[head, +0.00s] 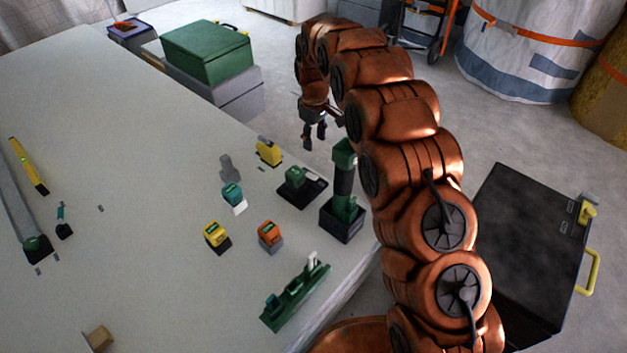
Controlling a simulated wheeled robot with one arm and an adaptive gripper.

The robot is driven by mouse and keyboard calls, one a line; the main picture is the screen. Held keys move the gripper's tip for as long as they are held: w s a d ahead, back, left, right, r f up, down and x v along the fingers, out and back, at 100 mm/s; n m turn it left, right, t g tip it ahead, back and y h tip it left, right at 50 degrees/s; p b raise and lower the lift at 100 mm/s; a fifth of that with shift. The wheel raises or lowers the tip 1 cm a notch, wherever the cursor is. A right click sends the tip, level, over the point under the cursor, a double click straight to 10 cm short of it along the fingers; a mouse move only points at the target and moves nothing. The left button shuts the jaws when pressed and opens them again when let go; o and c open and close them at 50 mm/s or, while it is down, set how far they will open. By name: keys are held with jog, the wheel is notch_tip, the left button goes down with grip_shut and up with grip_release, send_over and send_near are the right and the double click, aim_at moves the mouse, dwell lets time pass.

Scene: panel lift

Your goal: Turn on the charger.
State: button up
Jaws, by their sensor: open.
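A low black unit with a green block on it (300,185) lies near the table's right edge. It looks like the charger, but I cannot be sure; no switch or light on it is clear. A long green strip (293,297) with a pale upright piece at its far end lies nearer the front edge. I cannot tell whether that piece is a switch. My gripper (315,138) hangs beyond the black unit, near the table's right edge, pointing down. It is open, small in the view, and seems empty and apart from everything.
A tall green and black tool (343,190) stands close right of the black unit. Teal (232,195), yellow (214,234) and orange (270,233) blocks stand left of it; a yellow one (268,152) stands behind. A black case (520,245) is at right. The table's (130,180) middle is mostly clear.

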jog(key=b, duration=0.6)
send_over(314, 177)
notch_tip(314, 177, down, 8)
jog(key=shift+d+f, duration=0.1)
jog(key=shift+f+b, duration=1.75)
jog(key=shift+f, duration=2.15)
grip_shut()
